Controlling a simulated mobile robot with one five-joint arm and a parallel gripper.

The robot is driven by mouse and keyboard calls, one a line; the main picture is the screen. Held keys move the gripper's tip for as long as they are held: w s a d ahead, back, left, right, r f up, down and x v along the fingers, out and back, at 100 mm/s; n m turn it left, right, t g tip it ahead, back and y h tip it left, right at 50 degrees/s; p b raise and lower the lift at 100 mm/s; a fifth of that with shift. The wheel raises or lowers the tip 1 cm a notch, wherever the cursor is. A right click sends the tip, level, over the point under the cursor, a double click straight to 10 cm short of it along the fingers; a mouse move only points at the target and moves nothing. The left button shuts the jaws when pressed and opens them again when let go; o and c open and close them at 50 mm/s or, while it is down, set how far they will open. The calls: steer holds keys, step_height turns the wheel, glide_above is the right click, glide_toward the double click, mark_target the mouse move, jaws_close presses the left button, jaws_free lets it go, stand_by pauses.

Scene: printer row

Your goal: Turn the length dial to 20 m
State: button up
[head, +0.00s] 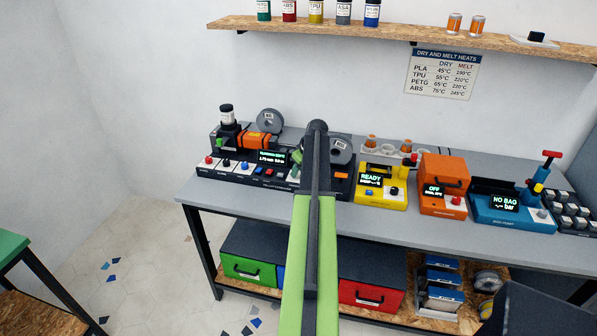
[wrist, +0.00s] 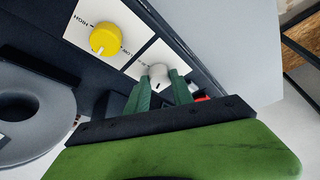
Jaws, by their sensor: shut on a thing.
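A pale grey dial (wrist: 159,73) with a dark mark stands on a white panel in the wrist view. My gripper (wrist: 163,82) has its green fingers on either side of it and is shut on it. The panel's lettering is mostly covered, so its setting is unreadable. In the head view my arm hides most of the gripper and dial. The dark machine (head: 228,171) there has a lit display (head: 272,158) with small green text, too small to read surely.
A yellow dial (wrist: 105,39) with a HIGH label sits beside the gripped dial. A grey spool (wrist: 32,105) is close on the left in the wrist view. The yellow READY machine (head: 382,194) and orange OFF machine (head: 441,190) stand to the right on the grey bench.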

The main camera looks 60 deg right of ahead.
jaws_close()
steer(key=shift+a+m+h, duration=0.15)
steer(key=shift+m+h, duration=0.15)
steer(key=shift+m, duration=0.8)
steer(key=m+g+h, duration=0.1)
steer(key=m, duration=0.2)
steer(key=o, duration=0.9)
jaws_free()
steer(key=shift+o, duration=0.2)
steer(key=shift+r, duration=0.1)
